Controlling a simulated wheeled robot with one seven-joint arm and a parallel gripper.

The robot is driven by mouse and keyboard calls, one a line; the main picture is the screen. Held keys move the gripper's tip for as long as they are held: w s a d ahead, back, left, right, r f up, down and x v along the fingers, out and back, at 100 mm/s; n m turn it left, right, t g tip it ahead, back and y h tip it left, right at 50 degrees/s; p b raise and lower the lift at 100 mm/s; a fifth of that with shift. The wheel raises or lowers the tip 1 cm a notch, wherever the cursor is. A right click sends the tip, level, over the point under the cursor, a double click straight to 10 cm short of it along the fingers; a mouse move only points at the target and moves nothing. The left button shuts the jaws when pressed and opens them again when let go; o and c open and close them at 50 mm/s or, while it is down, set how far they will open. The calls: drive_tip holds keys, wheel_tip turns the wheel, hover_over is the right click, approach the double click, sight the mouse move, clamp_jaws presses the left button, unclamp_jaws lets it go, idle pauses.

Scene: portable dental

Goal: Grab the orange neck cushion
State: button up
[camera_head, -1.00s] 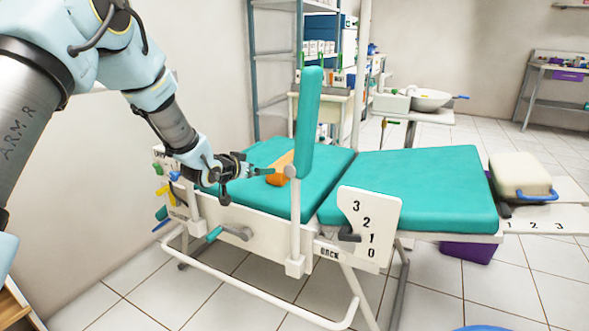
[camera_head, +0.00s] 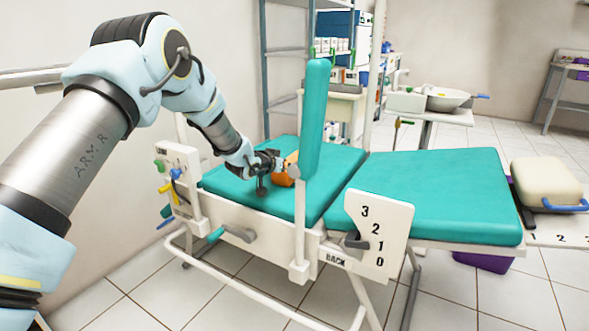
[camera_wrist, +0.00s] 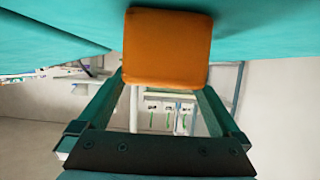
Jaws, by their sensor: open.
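The orange neck cushion (camera_head: 283,177) lies on the teal pad (camera_head: 240,190) of the dental chair, just left of the upright teal panel, which partly hides it. In the wrist view the cushion (camera_wrist: 168,48) is a rounded orange block at top centre, straight ahead of my gripper (camera_wrist: 164,82). The two fingers are spread, with their far ends reaching the cushion's lower left and right edges. I cannot tell whether they touch it. My gripper (camera_head: 275,165) is open right at the cushion in the head view, its tips partly hidden.
The upright teal panel (camera_head: 314,115) stands on a white post close to my gripper. The flat teal section (camera_head: 430,195) to the right is clear. A white numbered plate (camera_head: 378,230) rises at the near side. Shelves (camera_head: 285,60) stand behind.

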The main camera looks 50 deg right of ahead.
drive_tip(key=shift+x, duration=1.3)
drive_tip(key=shift+c, duration=0.2)
drive_tip(key=c, duration=1.2)
